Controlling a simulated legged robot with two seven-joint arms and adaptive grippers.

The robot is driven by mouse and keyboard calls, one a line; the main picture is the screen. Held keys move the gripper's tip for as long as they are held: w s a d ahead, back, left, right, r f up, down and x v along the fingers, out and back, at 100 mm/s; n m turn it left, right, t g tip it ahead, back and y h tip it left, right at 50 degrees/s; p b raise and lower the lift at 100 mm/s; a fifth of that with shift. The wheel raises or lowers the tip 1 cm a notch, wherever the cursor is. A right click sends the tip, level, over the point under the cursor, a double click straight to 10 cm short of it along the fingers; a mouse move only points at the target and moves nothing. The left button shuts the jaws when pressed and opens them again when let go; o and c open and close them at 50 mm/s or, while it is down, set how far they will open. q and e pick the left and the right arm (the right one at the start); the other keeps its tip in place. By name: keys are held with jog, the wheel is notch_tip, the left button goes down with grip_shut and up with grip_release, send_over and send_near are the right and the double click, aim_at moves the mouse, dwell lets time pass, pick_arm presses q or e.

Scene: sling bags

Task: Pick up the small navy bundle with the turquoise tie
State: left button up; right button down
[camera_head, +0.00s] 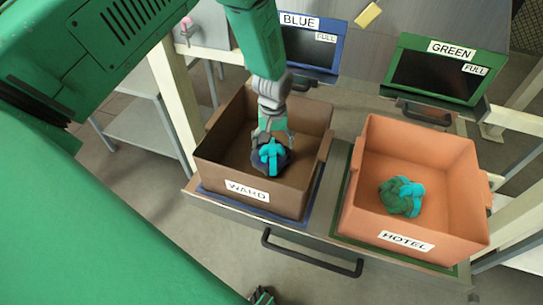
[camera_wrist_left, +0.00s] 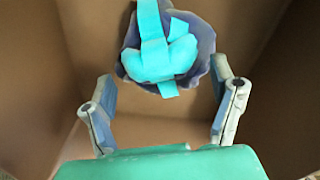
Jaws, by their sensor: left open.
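The small navy bundle with the turquoise tie (camera_head: 272,158) lies in the brown WARD bin (camera_head: 237,171). It also shows in the left wrist view (camera_wrist_left: 168,52), at the top centre, with the turquoise tie on top and navy cloth around it. My left gripper (camera_head: 272,135) reaches down into the bin, just above and behind the bundle. In the wrist view its fingers (camera_wrist_left: 165,95) are spread wide, with nothing between them, and the bundle lies beyond the tips. My right gripper is not clearly visible.
An orange HOTEL bin (camera_head: 455,185) stands to the right and holds a green bundle with a turquoise tie (camera_head: 402,197). Behind are the BLUE sign (camera_head: 309,45) and GREEN sign (camera_head: 440,70) panels. The WARD bin walls stand close around my left gripper.

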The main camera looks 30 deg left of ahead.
pick_arm(q)
jog(key=shift+f, duration=0.4)
jog(key=shift+a+r, duration=0.1)
jog(key=c, duration=1.8)
